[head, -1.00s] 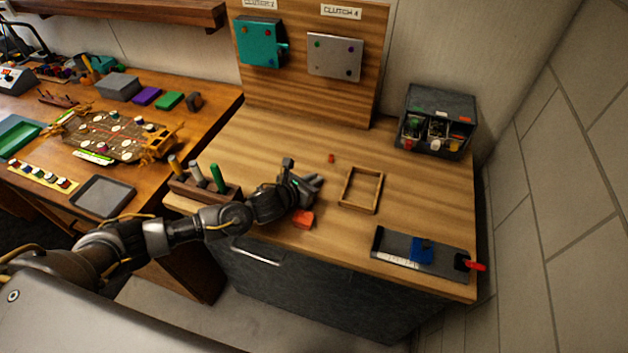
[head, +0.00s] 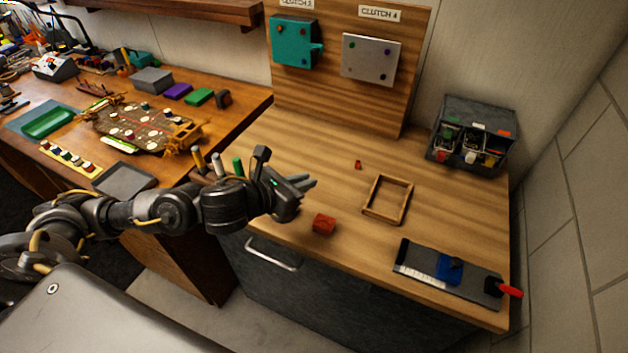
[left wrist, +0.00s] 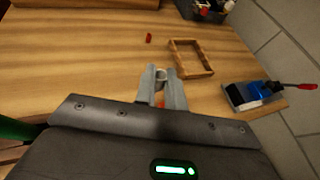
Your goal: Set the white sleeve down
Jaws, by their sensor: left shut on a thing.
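My left gripper (head: 306,183) is above the left part of the wooden bench top, behind and left of a red block (head: 324,224). In the left wrist view its two grey fingers (left wrist: 162,78) are close together around a small pale, rounded piece, the white sleeve (left wrist: 161,73), at the fingertips. The fingers hide most of the sleeve, and I cannot make it out in the head view. The fingertips look raised clear of the bench. My right gripper is not in view.
A blue-clamped fixture (head: 420,262) is at the front right and a grey bin (head: 502,133) at the back right. Bare wood lies between them.

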